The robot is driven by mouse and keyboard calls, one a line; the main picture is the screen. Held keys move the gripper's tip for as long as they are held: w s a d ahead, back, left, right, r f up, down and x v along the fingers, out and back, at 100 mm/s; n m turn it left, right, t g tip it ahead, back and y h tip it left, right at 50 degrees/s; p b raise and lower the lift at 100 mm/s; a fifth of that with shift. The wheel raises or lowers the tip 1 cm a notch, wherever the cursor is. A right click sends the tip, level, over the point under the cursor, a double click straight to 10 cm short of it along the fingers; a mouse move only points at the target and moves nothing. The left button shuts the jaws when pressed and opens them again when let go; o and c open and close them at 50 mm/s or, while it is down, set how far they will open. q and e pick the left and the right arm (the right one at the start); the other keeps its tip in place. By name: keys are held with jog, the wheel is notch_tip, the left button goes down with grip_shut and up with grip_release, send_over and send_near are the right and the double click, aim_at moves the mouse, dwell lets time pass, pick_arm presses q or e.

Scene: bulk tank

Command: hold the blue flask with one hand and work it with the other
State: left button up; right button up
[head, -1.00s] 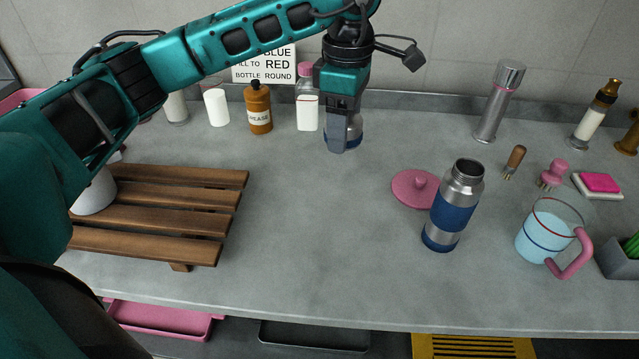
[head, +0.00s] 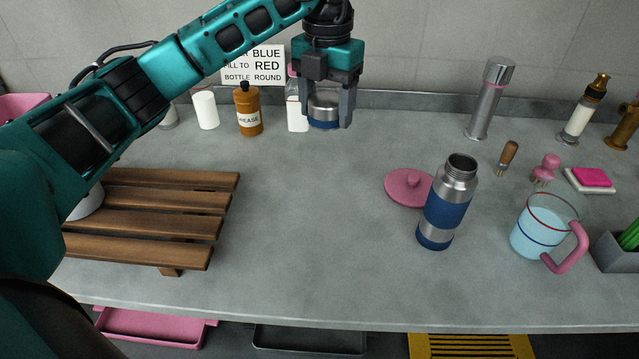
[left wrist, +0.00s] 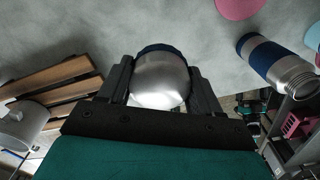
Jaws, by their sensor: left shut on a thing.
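The blue flask (head: 447,205) stands upright on the counter right of centre, a blue and steel cylinder with an open mouth and no cap on it. It also shows in the left wrist view (left wrist: 268,58). My left gripper (head: 325,115) is shut on a steel cap with a blue rim (head: 323,103), well left of and behind the flask. In the left wrist view the cap (left wrist: 160,82) sits between both fingers. I cannot tell its exact height over the counter. My right gripper is in neither view.
A pink lid (head: 406,187) lies just left of the flask. A jug of blue liquid (head: 540,232) stands to its right. A wooden rack (head: 150,222) is at left. A brown bottle (head: 247,112) and a white-labelled bottle (head: 297,114) stand behind. The centre counter is clear.

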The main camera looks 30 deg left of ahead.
pick_arm(q)
jog(key=b, duration=0.1)
send_over(325, 195)
notch_tip(325, 195, down, 12)
jog(key=shift+f, duration=2.55)
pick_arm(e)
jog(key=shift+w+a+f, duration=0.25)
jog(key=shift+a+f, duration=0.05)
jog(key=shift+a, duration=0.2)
pick_arm(q)
jog(key=shift+f+b, duration=0.1)
jog(key=shift+b, duration=0.2)
jog(key=shift+f, duration=0.15)
jog(key=o, duration=1.2)
